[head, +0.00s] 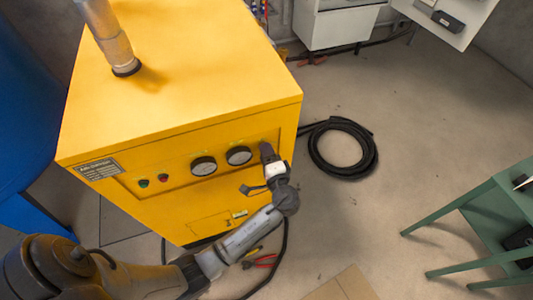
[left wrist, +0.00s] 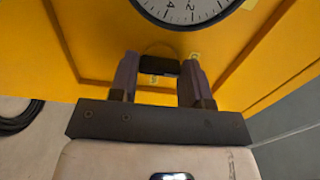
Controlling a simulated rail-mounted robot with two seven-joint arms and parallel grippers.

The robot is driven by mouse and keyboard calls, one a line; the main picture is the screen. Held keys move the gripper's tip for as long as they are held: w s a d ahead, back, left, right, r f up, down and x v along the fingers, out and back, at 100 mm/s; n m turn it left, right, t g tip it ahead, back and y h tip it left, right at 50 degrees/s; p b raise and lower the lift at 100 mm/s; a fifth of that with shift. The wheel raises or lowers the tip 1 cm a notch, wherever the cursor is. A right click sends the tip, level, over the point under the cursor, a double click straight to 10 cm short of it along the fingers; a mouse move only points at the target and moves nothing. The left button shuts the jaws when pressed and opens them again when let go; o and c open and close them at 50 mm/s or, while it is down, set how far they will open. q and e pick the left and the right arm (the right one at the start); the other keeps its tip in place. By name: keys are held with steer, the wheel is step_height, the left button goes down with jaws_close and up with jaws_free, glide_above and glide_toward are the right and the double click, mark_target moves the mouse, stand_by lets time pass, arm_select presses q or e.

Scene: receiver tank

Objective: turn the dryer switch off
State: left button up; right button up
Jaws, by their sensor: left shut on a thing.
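The dryer is a yellow cabinet (head: 180,85) with a front panel of gauges and lamps. Its switch is a dark knob (left wrist: 160,67) on the panel, below a gauge in the left wrist view. My left gripper (head: 267,150) is at the right end of the panel in the head view. In the left wrist view its two fingers (left wrist: 160,75) stand on either side of the knob, shut on it. Small yellowish labels sit beside the knob, too blurred to read. In the head view the gripper hides the switch. My right gripper is in neither view.
Two round gauges (head: 239,155) and a red button (head: 163,178) lie left of my gripper on the panel. A coiled black hose (head: 343,148) lies on the floor at right. A green table (head: 490,215) stands farther right. Red-handled pliers (head: 265,261) lie on the floor.

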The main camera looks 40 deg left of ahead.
arm_select(q)
steer(key=o, duration=0.6)
steer(key=shift+o, duration=0.2)
steer(key=shift+d, duration=0.1)
steer(key=p+v, duration=0.1)
steer(key=v, duration=1.2)
steer(key=shift+s+d, duration=0.25)
